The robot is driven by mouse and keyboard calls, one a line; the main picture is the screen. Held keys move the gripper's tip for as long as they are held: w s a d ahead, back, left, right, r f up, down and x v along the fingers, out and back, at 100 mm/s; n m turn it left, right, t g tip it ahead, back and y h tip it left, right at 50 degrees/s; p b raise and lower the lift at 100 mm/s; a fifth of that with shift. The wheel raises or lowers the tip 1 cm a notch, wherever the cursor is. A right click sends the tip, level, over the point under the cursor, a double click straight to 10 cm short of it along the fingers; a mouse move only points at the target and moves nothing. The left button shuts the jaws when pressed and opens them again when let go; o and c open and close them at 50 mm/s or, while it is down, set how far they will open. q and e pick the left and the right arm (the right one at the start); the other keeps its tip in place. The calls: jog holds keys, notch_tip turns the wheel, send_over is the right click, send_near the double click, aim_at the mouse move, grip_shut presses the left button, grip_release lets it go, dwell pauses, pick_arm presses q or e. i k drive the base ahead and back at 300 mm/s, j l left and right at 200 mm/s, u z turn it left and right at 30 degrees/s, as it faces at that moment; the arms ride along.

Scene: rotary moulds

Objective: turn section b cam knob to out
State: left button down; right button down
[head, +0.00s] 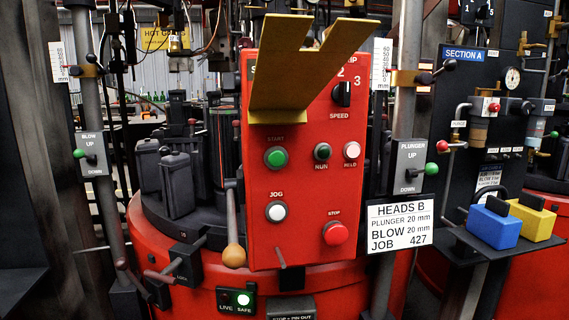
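I cannot make out a knob marked as the section B cam knob in the head view. A placard (400,224) reading "HEADS B" hangs right of centre. The red control box (302,225) in the middle has a black speed knob (342,94) at its upper right, with 2 and 3 legible. A brass-coloured forked plate (285,75) stands in front of the box's upper part and hides some of its lettering. Neither of my grippers shows in this view.
The blow lever (90,155) is at left and the plunger lever (411,166) right of the box. A wooden-handled lever (234,255) hangs beside the box. A "SECTION A" panel (464,55) and a shelf with blue (494,226) and yellow (532,221) blocks stand at right.

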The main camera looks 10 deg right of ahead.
aim_at(230, 81)
jog(key=i+j+u, duration=0.15)
jog(key=j+u, duration=0.2)
jog(key=u, duration=0.15)
jog(key=i+j+u, duration=0.15)
jog(key=j+u, duration=0.15)
jog(key=u, duration=0.15)
